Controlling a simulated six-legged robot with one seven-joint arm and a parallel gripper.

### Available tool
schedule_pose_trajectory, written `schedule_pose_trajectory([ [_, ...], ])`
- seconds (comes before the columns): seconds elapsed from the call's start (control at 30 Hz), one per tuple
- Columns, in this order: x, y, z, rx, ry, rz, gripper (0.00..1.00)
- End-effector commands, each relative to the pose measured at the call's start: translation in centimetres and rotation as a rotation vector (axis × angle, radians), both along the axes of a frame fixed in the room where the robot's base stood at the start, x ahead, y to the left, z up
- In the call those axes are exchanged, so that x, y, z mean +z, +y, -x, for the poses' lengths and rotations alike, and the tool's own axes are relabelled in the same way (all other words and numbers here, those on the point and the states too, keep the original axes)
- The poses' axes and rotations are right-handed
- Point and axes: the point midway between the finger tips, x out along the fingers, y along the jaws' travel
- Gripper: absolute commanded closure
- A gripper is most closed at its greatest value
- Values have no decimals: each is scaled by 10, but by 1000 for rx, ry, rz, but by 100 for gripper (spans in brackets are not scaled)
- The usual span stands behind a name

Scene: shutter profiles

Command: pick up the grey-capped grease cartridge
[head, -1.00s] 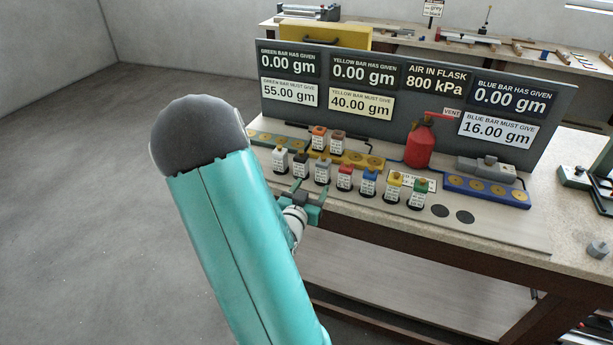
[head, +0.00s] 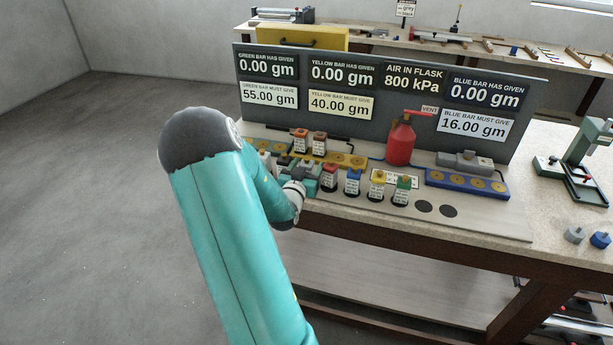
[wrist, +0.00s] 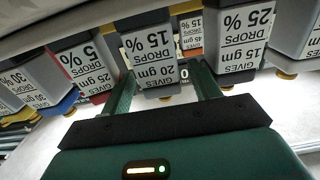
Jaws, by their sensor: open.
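The grey-capped cartridge (wrist: 150,55) stands in the front row of cartridges. It appears upside down in the wrist view, its label reading 20 gm and 15 %. In the head view my gripper and arm largely hide it. My gripper (wrist: 163,80) is open, its teal fingers at either side of this cartridge in the wrist view. I cannot tell how far the fingers reach around it. In the head view my gripper (head: 298,178) is low at the row, left of the red-capped cartridge (head: 329,178).
A neighbour labelled 25 gm (wrist: 85,65) and one labelled 15 gm (wrist: 238,40) stand close on either side. Blue (head: 352,181), yellow (head: 377,185) and green (head: 402,190) capped cartridges continue right. Orange and brown (head: 319,143) ones stand behind. A red flask (head: 400,143) is further right.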

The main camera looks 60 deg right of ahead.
Motion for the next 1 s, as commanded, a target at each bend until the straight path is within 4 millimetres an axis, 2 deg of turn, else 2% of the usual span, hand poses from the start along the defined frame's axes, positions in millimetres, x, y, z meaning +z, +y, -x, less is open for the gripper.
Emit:
schedule_pose_trajectory([
  [0.17,1,-22,-6,1,1,1,38],
  [0.43,1,-25,-7,1,1,-1,38],
  [0.7,1,-25,-7,1,1,0,91],
  [1.0,3,-25,-7,1,0,1,93],
])
